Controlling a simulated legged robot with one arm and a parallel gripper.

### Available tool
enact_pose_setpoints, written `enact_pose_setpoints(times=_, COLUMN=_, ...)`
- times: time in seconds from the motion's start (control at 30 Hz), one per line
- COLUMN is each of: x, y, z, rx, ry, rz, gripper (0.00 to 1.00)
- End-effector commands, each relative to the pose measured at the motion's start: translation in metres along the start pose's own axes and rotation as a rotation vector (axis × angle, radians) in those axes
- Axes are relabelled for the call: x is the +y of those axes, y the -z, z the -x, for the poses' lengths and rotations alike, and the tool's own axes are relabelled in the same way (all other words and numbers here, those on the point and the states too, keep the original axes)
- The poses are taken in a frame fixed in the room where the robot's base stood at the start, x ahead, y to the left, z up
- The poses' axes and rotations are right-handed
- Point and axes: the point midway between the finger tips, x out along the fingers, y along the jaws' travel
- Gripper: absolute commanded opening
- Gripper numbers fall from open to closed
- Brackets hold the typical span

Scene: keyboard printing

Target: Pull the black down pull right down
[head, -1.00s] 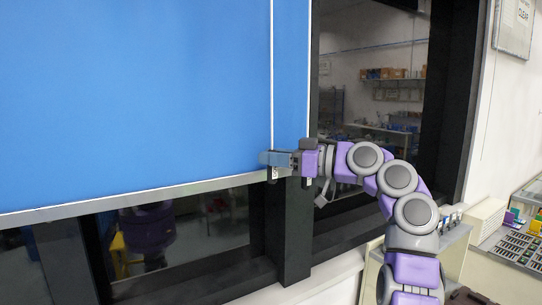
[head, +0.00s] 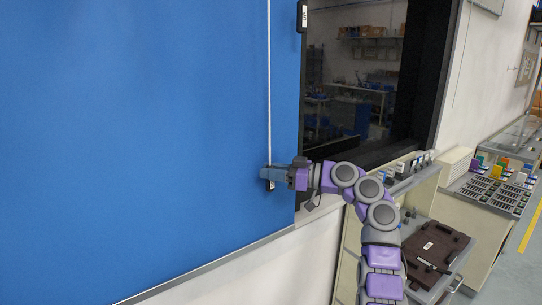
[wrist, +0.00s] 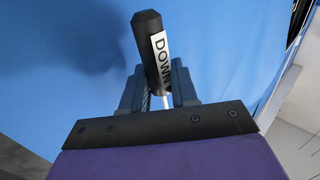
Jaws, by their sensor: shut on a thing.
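The black down pull (wrist: 152,50) is a dark handle with a white "DOWN" label, seen between the fingers in the wrist view. In the head view it shows as a small dark piece (head: 270,185) under the fingers, at the end of a white cord (head: 268,90). My gripper (head: 268,174) is shut on it in front of the blue blind (head: 140,130); the fingers also show in the wrist view (wrist: 160,88). The blind's lower bar (head: 215,266) is below the gripper. Another black pull (head: 303,16) hangs high by the blind's right edge; its label is too small to read.
A dark-framed window (head: 355,75) is to the right of the blind. Below it stands a cabinet with a brown case (head: 435,250) on top. A bench with small coloured items (head: 490,190) is at the far right.

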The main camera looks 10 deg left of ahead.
Motion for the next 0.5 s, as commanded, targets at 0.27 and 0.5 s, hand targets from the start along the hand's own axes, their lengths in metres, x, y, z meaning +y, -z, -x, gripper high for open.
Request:
enact_pose_setpoints(times=0.27, x=0.005, y=-0.015, z=-0.003, rx=-0.001, ry=0.001, rz=-0.001, gripper=0.00)
enact_pose_setpoints(times=0.5, x=0.005, y=-0.016, z=-0.004, rx=-0.004, ry=0.003, rz=-0.003, gripper=0.00)
